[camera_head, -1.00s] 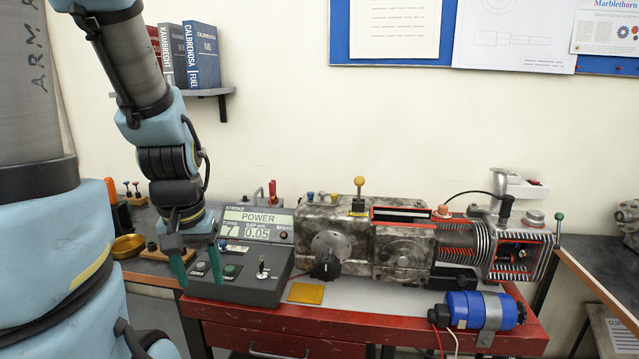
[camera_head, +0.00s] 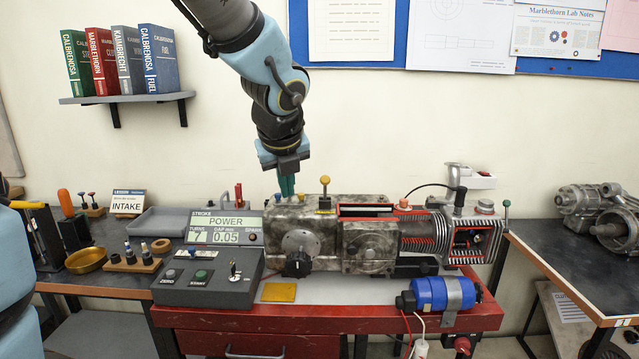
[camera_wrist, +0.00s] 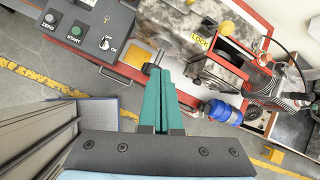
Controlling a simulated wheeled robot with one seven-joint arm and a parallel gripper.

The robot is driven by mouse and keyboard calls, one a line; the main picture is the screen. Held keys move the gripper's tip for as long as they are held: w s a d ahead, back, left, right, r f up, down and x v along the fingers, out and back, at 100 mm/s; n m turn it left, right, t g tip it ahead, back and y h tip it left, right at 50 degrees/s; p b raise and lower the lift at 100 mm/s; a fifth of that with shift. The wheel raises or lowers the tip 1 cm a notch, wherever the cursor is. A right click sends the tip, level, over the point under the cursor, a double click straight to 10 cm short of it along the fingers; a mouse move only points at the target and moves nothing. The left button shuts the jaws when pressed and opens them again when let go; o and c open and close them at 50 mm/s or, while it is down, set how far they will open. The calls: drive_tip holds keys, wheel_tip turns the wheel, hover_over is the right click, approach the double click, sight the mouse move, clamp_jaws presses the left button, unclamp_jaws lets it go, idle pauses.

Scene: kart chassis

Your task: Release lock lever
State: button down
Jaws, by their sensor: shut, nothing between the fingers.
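A yellow label reading LOCK (camera_wrist: 200,41) shows in the wrist view, up and right of my fingertips. My gripper (camera_head: 287,186) points down with its green fingers together and empty. In the head view it is a short way left of the lever, apart from it, at about the height of the knob. In the wrist view the fingers (camera_wrist: 164,85) reach toward the machine.
A control box (camera_head: 210,262) with a display reading POWER stands left of the block. Blue and yellow small knobs sit on the block's top near my fingers. A finned cylinder (camera_head: 422,232) lies right of the lever. A blue motor (camera_head: 443,293) sits at the bench's front right.

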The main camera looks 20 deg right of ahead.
drive_tip(key=s+d+r+m+h, duration=0.1)
drive_tip(key=s+d+r+m, duration=0.1)
drive_tip(key=d+m, duration=0.3)
drive_tip(key=shift+s+r+m, duration=0.2)
drive_tip(key=shift+r+m, duration=0.5)
drive_tip(key=shift+m, duration=0.1)
drive_tip(key=shift+f, duration=0.1)
approach(325, 190)
drive_tip(key=shift+w+d+f, duration=0.1)
drive_tip(key=shift+w+f, duration=0.05)
drive_tip(key=shift+f, duration=0.9)
drive_tip(key=shift+w+f, duration=0.2)
drive_tip(key=shift+f, duration=0.9)
drive_tip(key=shift+r, duration=0.1)
